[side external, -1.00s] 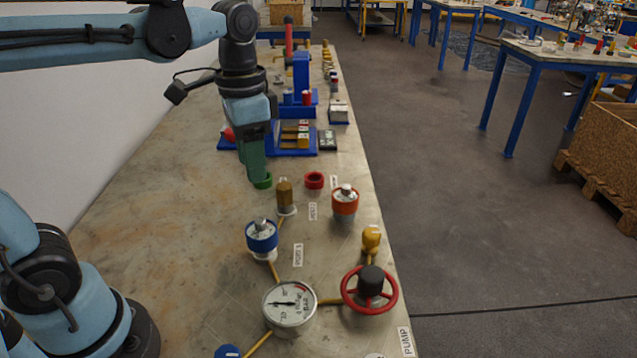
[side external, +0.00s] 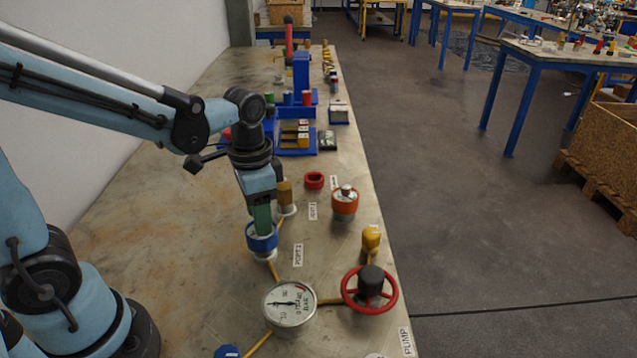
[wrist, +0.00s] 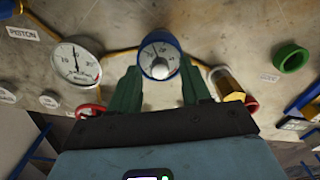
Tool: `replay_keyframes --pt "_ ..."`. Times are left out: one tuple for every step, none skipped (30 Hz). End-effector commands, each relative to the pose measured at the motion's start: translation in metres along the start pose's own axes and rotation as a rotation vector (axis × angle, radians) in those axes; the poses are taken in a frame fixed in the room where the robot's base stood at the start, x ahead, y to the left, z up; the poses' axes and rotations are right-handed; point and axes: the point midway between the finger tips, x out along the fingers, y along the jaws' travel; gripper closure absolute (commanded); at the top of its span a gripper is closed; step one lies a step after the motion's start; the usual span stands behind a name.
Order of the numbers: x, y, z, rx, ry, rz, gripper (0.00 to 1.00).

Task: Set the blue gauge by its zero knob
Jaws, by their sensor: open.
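The blue gauge (side external: 262,242) stands upright on its fitting on the bench. In the wrist view the blue gauge (wrist: 146,58) shows a white dial with a needle and a pale round knob (wrist: 159,70) near the dial's lower edge. My gripper (side external: 262,228) is right over the blue gauge and points down. In the wrist view its green fingers (wrist: 160,88) are apart, one on each side of the knob. I cannot tell whether either finger touches it. In the side view my gripper hides the knob and most of the dial.
A brass fitting (side external: 285,193) stands close behind my gripper. The large white gauge (side external: 289,304) and red handwheel (side external: 369,289) stand in front. Bare bench lies on the left.

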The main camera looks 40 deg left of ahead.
Motion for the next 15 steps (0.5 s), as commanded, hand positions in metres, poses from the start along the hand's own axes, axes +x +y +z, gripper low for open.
replay_keyframes --pt "0.0029 -0.0001 -0.0002 0.000 0.000 0.000 0.52" --pt "0.0040 -0.0001 -0.0002 0.000 0.000 0.000 0.52" --pt "0.0053 0.0000 0.0000 0.000 0.000 0.000 0.52" --pt "0.0061 0.0000 0.0001 0.000 0.000 0.000 0.52" --pt "0.0066 0.0000 0.0002 0.000 0.000 0.000 0.52" --pt "0.0070 0.0001 0.0002 0.000 0.000 0.000 0.52" --pt "0.0071 0.0001 0.0002 0.000 0.000 0.000 0.52" --pt "0.0072 0.0001 0.0002 0.000 0.000 0.000 0.52" --pt "0.0072 0.0001 0.0002 0.000 0.000 0.000 0.52" --pt "0.0071 0.0001 0.0002 0.000 0.000 0.000 0.52" --pt "0.0071 0.0001 0.0002 0.000 0.000 0.000 0.52" --pt "0.0071 0.0001 0.0002 0.000 0.000 0.000 0.52" --pt "0.0070 0.0001 0.0002 0.000 0.000 0.000 0.52" --pt "0.0070 0.0001 0.0002 0.000 0.000 0.000 0.57" --pt "0.0070 0.0001 0.0002 0.000 0.000 0.000 0.63"
